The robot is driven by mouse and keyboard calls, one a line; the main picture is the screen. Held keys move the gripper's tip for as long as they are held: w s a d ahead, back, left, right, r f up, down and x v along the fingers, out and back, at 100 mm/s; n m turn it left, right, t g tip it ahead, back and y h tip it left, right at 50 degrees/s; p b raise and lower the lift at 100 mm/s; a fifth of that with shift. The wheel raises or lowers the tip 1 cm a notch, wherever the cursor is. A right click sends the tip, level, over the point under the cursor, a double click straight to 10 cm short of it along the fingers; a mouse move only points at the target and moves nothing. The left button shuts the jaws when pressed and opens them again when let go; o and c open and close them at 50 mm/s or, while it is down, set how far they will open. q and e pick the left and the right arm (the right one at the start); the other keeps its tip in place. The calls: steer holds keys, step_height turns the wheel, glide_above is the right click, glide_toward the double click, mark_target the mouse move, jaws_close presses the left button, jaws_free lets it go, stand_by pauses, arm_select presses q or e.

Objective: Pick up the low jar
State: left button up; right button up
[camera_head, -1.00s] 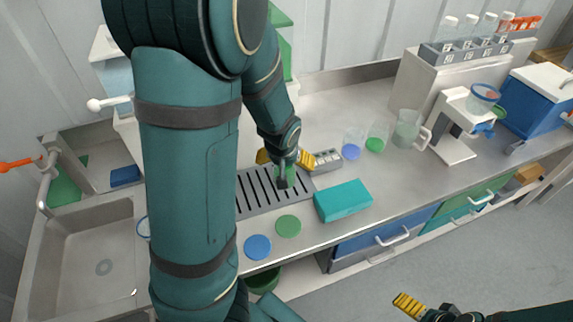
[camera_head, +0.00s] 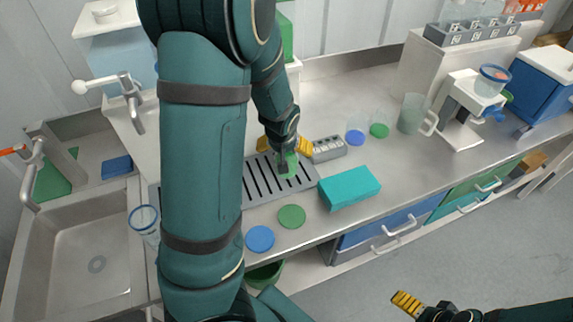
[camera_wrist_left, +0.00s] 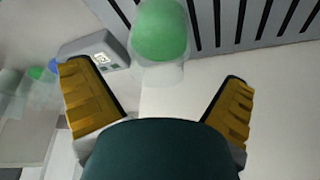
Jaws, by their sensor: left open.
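A small clear jar with green in it (camera_wrist_left: 162,32) stands at the slotted grey rack, just ahead of my left gripper (camera_wrist_left: 157,78) in the left wrist view. In the head view its green part (camera_head: 291,166) shows below my left gripper (camera_head: 287,147). The left gripper's yellow fingers are spread, with nothing held between them. I cannot tell whether the fingers reach around the jar. My right gripper (camera_head: 407,304) is at the bottom right over the floor. Only one yellow finger shows clearly there.
The slotted rack (camera_head: 252,194) lies on the metal counter. A teal box (camera_head: 350,188), a green disc (camera_head: 291,216) and a blue disc (camera_head: 260,238) lie near its front edge. A grey block (camera_head: 328,149) is beside the gripper. Clear vessels and a jug (camera_head: 411,114) stand behind.

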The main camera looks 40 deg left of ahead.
arm_select(q)
steer(key=shift+b+x, duration=1.1)
steer(key=shift+x, duration=1.65)
steer(key=shift+d, duration=0.1)
steer(key=c, duration=1.2)
